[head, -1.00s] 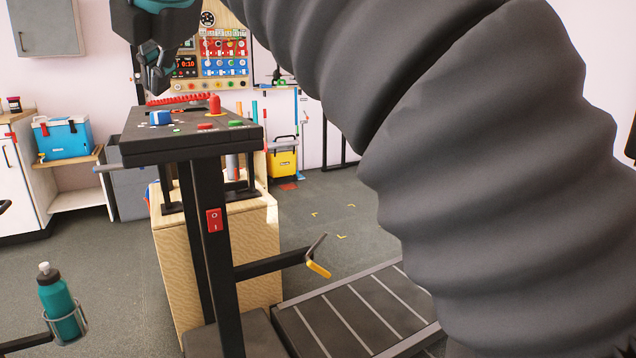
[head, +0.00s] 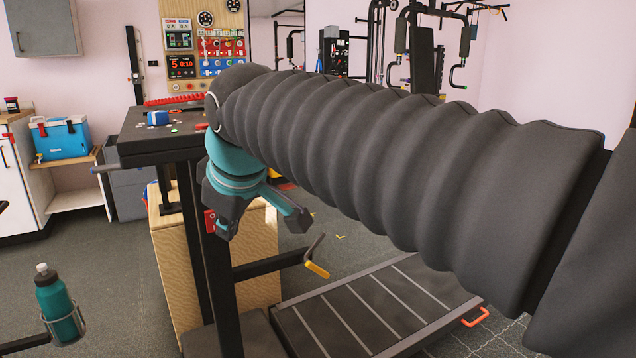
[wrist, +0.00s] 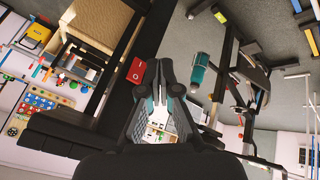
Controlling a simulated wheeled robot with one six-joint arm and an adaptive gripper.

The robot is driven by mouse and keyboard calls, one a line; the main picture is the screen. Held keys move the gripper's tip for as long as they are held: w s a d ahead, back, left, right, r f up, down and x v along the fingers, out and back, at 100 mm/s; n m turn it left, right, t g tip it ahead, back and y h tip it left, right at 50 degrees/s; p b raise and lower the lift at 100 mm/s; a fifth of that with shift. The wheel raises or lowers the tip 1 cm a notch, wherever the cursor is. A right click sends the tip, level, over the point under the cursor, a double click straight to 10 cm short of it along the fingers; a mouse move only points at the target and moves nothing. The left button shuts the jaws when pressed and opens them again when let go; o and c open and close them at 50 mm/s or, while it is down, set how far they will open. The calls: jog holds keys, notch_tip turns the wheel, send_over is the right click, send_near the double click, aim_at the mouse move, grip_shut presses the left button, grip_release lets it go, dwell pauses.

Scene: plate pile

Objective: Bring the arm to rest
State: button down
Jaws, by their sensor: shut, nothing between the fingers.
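My gripper (head: 225,224) hangs low at the end of my bent arm in the head view, left of the middle. It is teal and dark grey, beside the near edge of the dark desk top (head: 165,143) and in front of its post. In the wrist view its two fingers (wrist: 166,66) come together at the tips, with nothing held between them. My dark ribbed arm crosses the head view from the right edge and hides part of the desk top and the room behind. A red switch (wrist: 137,71) on the post shows close to the fingers in the wrist view.
A small blue object (head: 158,118) and white bits lie on the desk top. A wooden box (head: 262,250) stands behind the post. A treadmill deck (head: 370,305) lies below my arm. A teal bottle (head: 55,305) sits in a wire holder at the lower left. Floor shows between these.

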jog(key=s+d+f+m+h, duration=0.1)
jog(key=s+d+f+m, duration=0.3)
jog(key=d, duration=0.5)
jog(key=s+d+f+m+h, duration=0.1)
jog(key=s+d+f+m, duration=0.4)
jog(key=d+f, duration=0.4)
jog(key=s+d+f+m+h, duration=0.1)
jog(key=s+d+f+m, duration=0.3)
jog(key=d+f, duration=0.3)
jog(key=s+d, duration=0.1)
jog(key=d, duration=0.3)
jog(key=shift+m+h, duration=0.3)
jog(key=shift+m, duration=0.1)
jog(key=shift+s, duration=0.1)
